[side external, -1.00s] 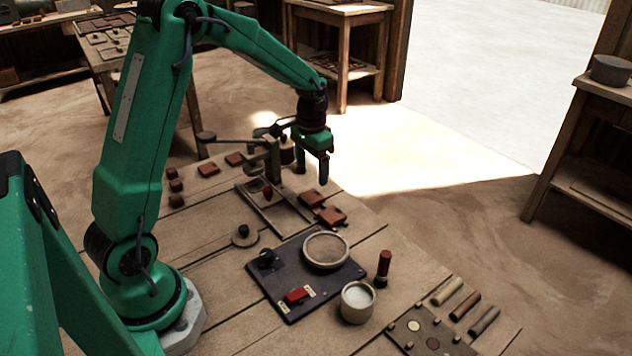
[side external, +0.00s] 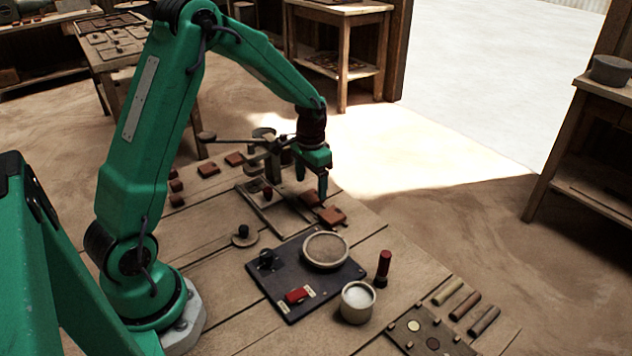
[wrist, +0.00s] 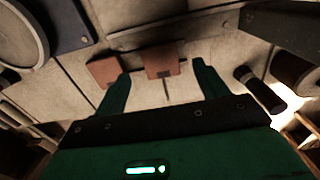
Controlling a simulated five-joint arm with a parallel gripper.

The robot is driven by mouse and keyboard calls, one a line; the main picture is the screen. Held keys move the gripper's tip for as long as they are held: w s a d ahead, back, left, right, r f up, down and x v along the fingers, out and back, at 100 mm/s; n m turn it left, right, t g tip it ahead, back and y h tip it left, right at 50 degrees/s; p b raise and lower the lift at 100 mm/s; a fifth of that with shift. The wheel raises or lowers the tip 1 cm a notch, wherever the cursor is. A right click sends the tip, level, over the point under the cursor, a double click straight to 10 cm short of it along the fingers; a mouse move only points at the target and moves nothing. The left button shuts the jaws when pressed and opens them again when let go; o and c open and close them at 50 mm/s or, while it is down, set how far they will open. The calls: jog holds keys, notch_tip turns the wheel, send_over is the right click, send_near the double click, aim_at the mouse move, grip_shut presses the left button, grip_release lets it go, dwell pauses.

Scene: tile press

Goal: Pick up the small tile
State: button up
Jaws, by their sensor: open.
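Two red-brown tiles lie side by side on the plank table, a nearer one (side external: 333,216) and a farther one (side external: 310,198). In the wrist view one tile (wrist: 161,62) with a small dark notch lies centred just beyond my fingertips, and the other (wrist: 104,70) is at the left finger. I cannot tell which is called the small tile. My gripper (side external: 312,189) is open and empty, pointing down just above the farther tile and partly covering it. Its two fingers also show in the wrist view (wrist: 160,78), spread apart.
A wooden press frame (side external: 270,210) with a lever stands left of my gripper. A dark plate (side external: 283,300) with a round dish (side external: 326,250) and a red switch lies nearer.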

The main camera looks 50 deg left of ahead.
aim_at(311, 196)
jog(key=shift+f, duration=1.75)
jog(key=c, duration=1.1)
jog(key=shift+r, duration=0.15)
jog(key=shift+r, duration=0.55)
jog(key=r, duration=0.3)
jog(key=shift+s+d+r, duration=0.1)
jog(key=shift+d, duration=0.25)
jog(key=s+d+r, duration=0.3)
jog(key=d+r, duration=0.3)
jog(key=d, duration=0.4)
jog(key=shift+d+r, duration=0.2)
